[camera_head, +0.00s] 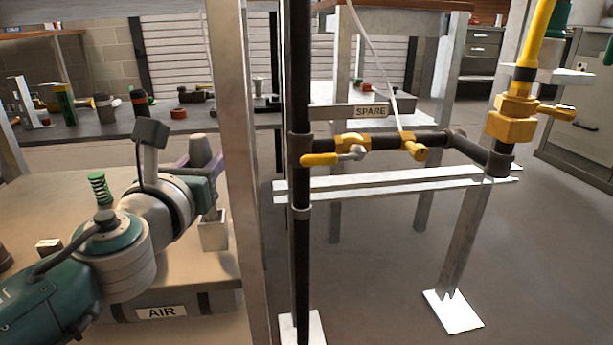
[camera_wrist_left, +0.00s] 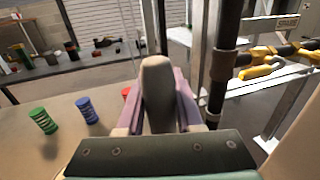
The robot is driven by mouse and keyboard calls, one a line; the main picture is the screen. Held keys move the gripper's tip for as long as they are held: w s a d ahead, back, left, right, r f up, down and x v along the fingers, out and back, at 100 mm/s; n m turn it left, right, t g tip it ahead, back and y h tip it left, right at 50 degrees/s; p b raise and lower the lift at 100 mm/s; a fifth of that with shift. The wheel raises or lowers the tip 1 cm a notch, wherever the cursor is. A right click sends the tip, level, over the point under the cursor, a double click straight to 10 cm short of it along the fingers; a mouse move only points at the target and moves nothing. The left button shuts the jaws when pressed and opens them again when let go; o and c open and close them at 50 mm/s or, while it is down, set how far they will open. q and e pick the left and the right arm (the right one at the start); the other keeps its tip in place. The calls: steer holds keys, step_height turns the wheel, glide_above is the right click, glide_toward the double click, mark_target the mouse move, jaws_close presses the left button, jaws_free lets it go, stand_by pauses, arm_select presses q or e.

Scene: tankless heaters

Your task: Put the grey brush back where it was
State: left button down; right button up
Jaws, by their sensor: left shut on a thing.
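My left gripper (camera_head: 207,172) comes in from the left in the head view, above the tan bench. Its purple fingers are shut on a grey thing, which I take to be the grey brush (camera_head: 199,148). In the left wrist view the brush (camera_wrist_left: 157,88) shows as a rounded grey block standing up between the purple fingers (camera_wrist_left: 158,110). Its lower part is hidden by the gripper. A pale square holder (camera_head: 213,235) stands on the bench just below the gripper in the head view; I cannot tell whether the brush touches it. My right gripper is not in view.
A grey metal post (camera_head: 236,150) and a dark vertical pipe (camera_head: 301,230) stand close right of the gripper. Green (camera_wrist_left: 42,120) and blue (camera_wrist_left: 87,110) spools and a red item (camera_wrist_left: 126,92) stand on the bench. Yellow valves (camera_head: 352,144) sit on the piping.

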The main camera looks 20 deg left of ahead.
arm_select(q)
step_height(320, 180, down, 3)
steer(key=shift+r+b, duration=0.1)
steer(key=shift+b, duration=0.75)
steer(key=c, duration=0.6)
jaws_free()
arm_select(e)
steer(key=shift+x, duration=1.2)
arm_select(q)
steer(key=shift+o, duration=0.2)
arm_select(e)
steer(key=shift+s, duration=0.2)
